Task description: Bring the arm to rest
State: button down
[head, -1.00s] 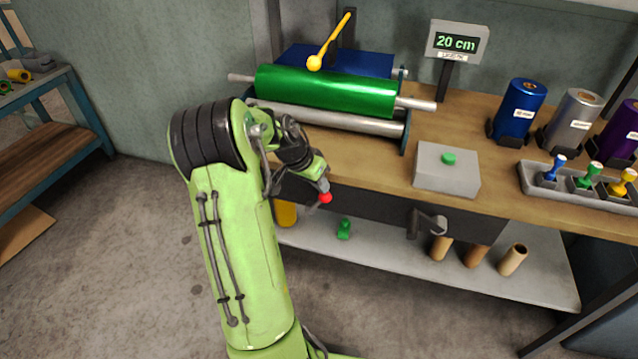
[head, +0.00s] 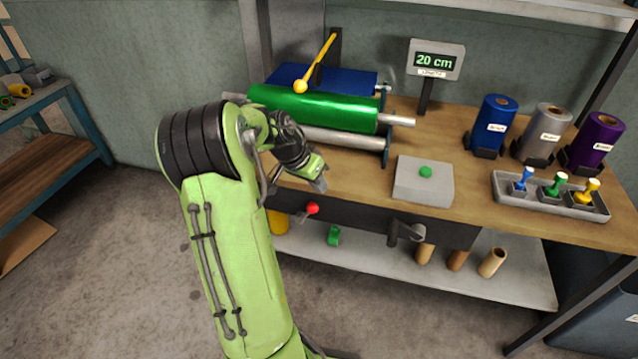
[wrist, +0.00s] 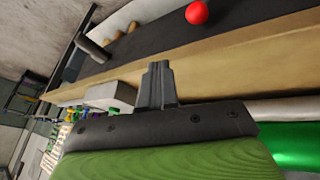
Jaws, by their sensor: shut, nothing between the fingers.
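My gripper (head: 321,186) is shut and empty. In the head view it hangs at the end of my green arm, over or just in front of the bench's front edge. In the wrist view its closed dark fingers (wrist: 158,84) point toward the bench front. A red ball knob (head: 313,208) sits on the bench's dark front panel, just below the gripper and apart from it. It also shows in the wrist view (wrist: 197,12).
Behind the gripper stands a machine with a green foil roll (head: 314,107) and a yellow-knobbed lever (head: 315,64). A grey box with a green button (head: 426,172) is to the right. A stamp tray (head: 550,196) and foil rolls stand farther right. A crank (head: 405,233) juts from the front.

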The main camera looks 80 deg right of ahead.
dwell(0.4)
jog(key=w+a+r+n+t+p, duration=0.25)
jog(key=w+a+r+n, duration=0.25)
jog(key=w+a+r, duration=0.35)
jog(key=w+a+r+n+t+p, duration=0.2)
jog(key=w+a+r+n+t, duration=0.25)
jog(key=w+a, duration=0.65)
jog(key=s+a+r+n+t+y+p, duration=0.1)
jog(key=a+n, duration=0.3)
jog(key=a, duration=0.4)
jog(key=s+a+r+n+t+y+p, duration=0.1)
jog(key=s+a+r+n, duration=0.2)
jog(key=a+n, duration=0.2)
jog(key=s+a+r+n+t+y+p, duration=0.1)
jog(key=a+n, duration=0.4)
jog(key=a, duration=0.7)
jog(key=shift+s+r+p, duration=0.4)
jog(key=shift+s+r, duration=0.5)
jog(key=shift+s, duration=0.15)
